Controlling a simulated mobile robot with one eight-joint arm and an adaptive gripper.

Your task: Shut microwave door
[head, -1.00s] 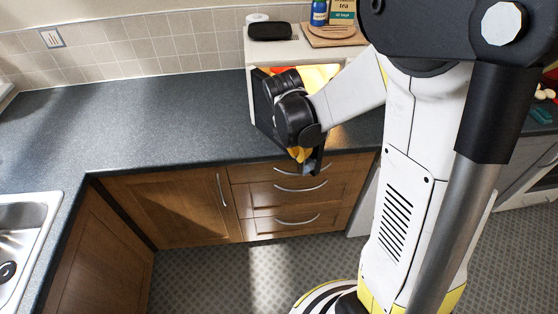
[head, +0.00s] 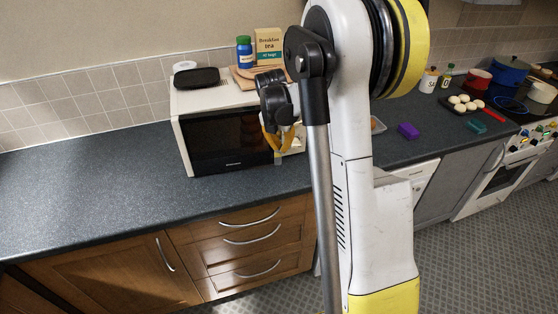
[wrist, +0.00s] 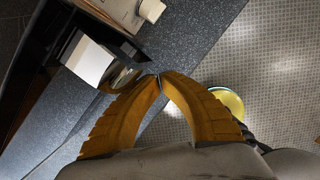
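The white microwave (head: 185,110) stands on the counter in the head view. Its dark door (head: 222,142) lies across the front and looks closed or almost closed; I cannot tell whether it is fully shut. In the wrist view the dark door (wrist: 32,62) is at the left, close to the white control panel (wrist: 120,10) with its knob. My gripper (head: 278,160) is in front of the microwave's right side, by the door's free edge. In the wrist view the yellow fingertips (wrist: 159,77) meet with nothing between them. Contact with the door is unclear.
A black item (head: 197,77), a wooden board (head: 246,74), a blue jar (head: 244,52) and a tea box (head: 268,46) are on top of the microwave. The counter (head: 90,190) at the left is clear. Drawers (head: 250,235) are below.

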